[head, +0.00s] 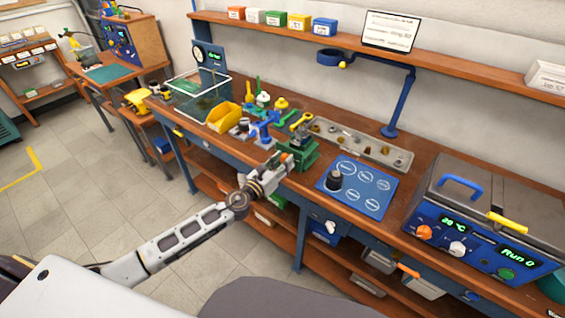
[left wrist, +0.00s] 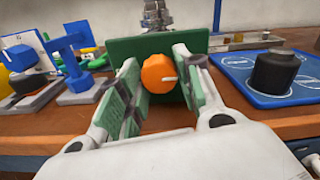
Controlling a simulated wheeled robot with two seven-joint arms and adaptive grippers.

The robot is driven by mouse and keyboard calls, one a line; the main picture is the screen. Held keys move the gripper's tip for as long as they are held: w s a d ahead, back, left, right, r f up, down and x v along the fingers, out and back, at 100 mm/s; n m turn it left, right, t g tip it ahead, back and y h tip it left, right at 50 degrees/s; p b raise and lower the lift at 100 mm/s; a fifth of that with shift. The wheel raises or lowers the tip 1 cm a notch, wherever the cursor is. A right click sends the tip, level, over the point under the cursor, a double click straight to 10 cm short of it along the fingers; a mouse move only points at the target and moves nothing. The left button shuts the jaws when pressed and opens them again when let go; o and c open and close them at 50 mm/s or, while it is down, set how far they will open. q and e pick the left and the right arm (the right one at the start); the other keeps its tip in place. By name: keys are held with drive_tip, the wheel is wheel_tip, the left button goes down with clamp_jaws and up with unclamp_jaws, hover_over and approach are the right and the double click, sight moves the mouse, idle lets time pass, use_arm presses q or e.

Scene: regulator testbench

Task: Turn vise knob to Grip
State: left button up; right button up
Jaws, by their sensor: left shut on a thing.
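The green vise (head: 300,153) stands at the front edge of the wooden bench, with a metal fitting at its top. In the left wrist view its green front plate (left wrist: 122,46) faces me and carries a round orange knob (left wrist: 157,73). A white mark on the knob points to the right. My left gripper (head: 277,168) reaches in from the front left. Its green-padded fingers (left wrist: 160,80) are shut on the knob, one at each side. No Grip label can be read. My right gripper is not in view.
A blue mat (head: 355,187) with a black cylinder (head: 334,180) lies right of the vise. Blue fixtures (head: 262,128) and a yellow bin (head: 222,117) stand to its left. A metal tray (head: 362,145) lies behind. A blue box with displays (head: 480,235) fills the right end.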

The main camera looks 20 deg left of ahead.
use_arm(q)
drive_tip(key=shift+f, duration=0.15)
drive_tip(key=o, duration=1)
drive_tip(key=shift+v, duration=6)
drive_tip(key=shift+n, duration=0.3)
